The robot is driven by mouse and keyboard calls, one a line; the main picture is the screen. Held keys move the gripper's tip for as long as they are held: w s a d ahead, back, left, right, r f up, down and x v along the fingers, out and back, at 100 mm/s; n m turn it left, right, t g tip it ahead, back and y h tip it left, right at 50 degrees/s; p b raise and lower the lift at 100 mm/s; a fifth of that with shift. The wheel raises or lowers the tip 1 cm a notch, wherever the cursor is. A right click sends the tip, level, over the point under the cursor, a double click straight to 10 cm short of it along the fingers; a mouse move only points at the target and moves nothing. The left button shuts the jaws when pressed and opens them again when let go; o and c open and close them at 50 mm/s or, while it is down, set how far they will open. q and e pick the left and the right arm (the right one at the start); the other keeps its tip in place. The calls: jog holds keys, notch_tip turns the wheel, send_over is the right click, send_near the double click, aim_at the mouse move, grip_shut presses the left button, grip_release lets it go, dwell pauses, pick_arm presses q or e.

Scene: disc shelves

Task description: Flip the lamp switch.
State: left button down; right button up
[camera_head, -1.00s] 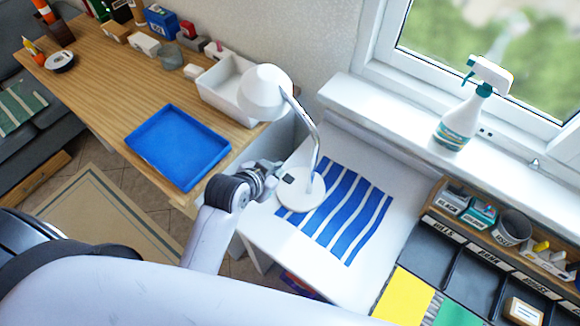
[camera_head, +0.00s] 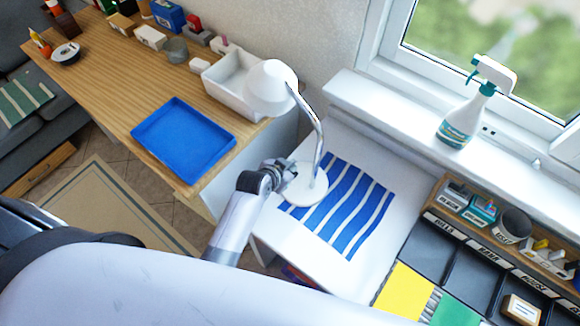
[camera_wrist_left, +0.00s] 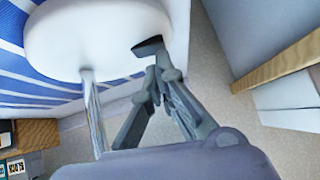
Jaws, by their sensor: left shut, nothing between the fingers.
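The white desk lamp (camera_head: 272,88) stands on a white table, its chrome stem (camera_head: 319,150) rising from a round white base (camera_head: 305,190). My left gripper (camera_head: 287,172) is shut and empty at the left edge of the base. In the left wrist view the fingertips (camera_wrist_left: 158,75) are at the dark switch (camera_wrist_left: 148,46) on the lamp base (camera_wrist_left: 90,35). They look very close to it or touching; I cannot tell which. In the head view the gripper hides the switch. My right gripper is not in view.
A blue-and-white striped cloth (camera_head: 352,215) lies under the lamp base. A blue tray (camera_head: 183,140) and a white bin (camera_head: 225,82) stand on the wooden desk. A spray bottle (camera_head: 462,115) is on the windowsill. A black organizer (camera_head: 470,285) is at right.

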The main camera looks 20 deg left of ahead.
pick_arm(q)
jog(key=shift+a+f+h, duration=0.3)
jog(key=shift+a+h, duration=0.05)
jog(key=shift+h, duration=0.05)
jog(key=shift+a+f+n+g+h, duration=0.1)
jog(key=shift+a+n+g+h, duration=0.15)
jog(key=shift+n+h, duration=0.2)
jog(key=shift+f+p, duration=0.1)
jog(key=shift+p, duration=0.25)
